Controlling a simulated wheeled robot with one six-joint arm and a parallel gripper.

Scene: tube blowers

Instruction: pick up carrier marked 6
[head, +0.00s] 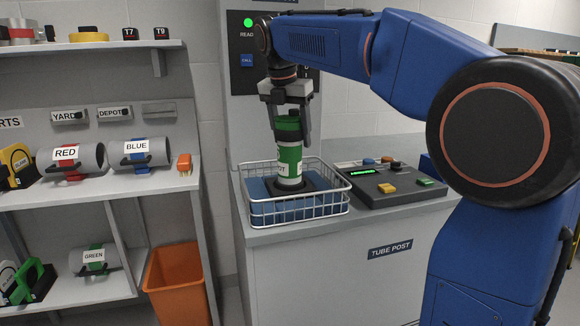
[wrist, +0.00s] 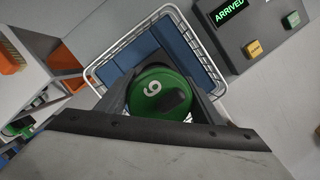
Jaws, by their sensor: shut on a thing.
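The green carrier (head: 289,155) stands upright over the wire basket (head: 333,207), with a white label and a white lower end. In the wrist view its round green cap (wrist: 160,94) bears a white digit, read as 6 or 9 depending on the side. My gripper (head: 291,128) comes down from above and is shut on the carrier's upper part. In the wrist view its dark fingers (wrist: 162,100) flank the cap. The carrier's lower end is at a dark ring on the basket's blue pad; I cannot tell whether they touch.
The basket sits on the tube post counter (head: 262,236). A control box (head: 390,184) stands to its right, its display reading ARRIVED in the wrist view. The reader column (head: 238,110) rises behind. Shelves with RED (head: 66,153) and BLUE (head: 137,146) carriers and an orange bin (head: 177,280) are left.

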